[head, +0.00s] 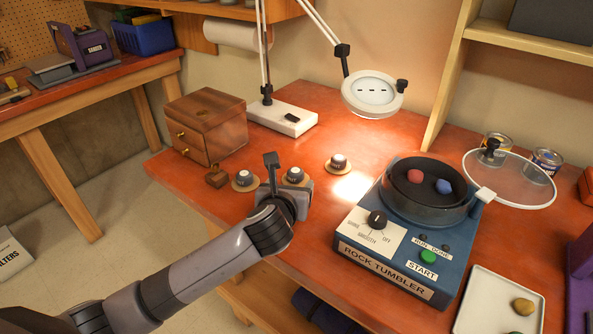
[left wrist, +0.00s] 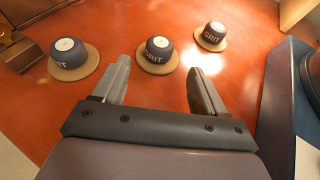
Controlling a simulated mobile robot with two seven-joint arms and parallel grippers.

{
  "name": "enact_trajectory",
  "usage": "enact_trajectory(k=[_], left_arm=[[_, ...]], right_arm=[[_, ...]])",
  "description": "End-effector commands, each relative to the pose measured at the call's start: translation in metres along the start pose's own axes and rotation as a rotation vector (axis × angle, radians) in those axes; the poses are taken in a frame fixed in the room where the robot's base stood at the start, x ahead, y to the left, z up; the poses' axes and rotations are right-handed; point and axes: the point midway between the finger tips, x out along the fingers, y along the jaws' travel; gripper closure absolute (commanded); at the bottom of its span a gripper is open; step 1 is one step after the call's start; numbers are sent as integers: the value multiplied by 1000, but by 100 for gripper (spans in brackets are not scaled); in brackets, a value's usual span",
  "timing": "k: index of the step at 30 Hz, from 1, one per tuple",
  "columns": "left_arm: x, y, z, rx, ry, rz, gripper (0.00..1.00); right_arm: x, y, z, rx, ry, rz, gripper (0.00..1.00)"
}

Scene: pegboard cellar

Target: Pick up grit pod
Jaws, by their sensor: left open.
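Three dark grit pods with pale tops stand upright on round tan discs in a row on the orange-red bench: a left one (head: 243,177), a middle one (head: 295,173) and a right one (head: 338,160). The left wrist view also shows the left pod (left wrist: 67,56), the middle pod (left wrist: 158,50) and the right pod (left wrist: 212,35). My left gripper (left wrist: 157,66) is open and empty. Its fingers point toward the middle pod, which lies just beyond the gap between them. In the head view the gripper partly covers the middle pod's disc.
A blue rock tumbler (head: 436,238) stands to the right, its clear lid (head: 535,194) swung open, with a red and a blue stone in its drum. A wooden drawer box (head: 206,125) stands behind left. A lamp (head: 372,94) hangs above. A white tray (head: 483,305) lies front right.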

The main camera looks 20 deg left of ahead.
Motion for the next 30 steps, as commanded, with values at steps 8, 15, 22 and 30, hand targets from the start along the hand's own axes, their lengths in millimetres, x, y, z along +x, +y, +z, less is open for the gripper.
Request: enact_trajectory(k=[8,15,22,30], left_arm=[[24,1,7,-2,1,1,28],[50,2,10,0,1,1,28],[58,2,10,0,0,-1,28],[57,2,10,0,0,0,61]], right_arm=[[-2,0,1,1,-5,-1,100],[-3,0,-1,1,-5,-1,100],[-3,0,-1,1,-5,-1,100],[-2,0,-2,0,-3,0,100]])
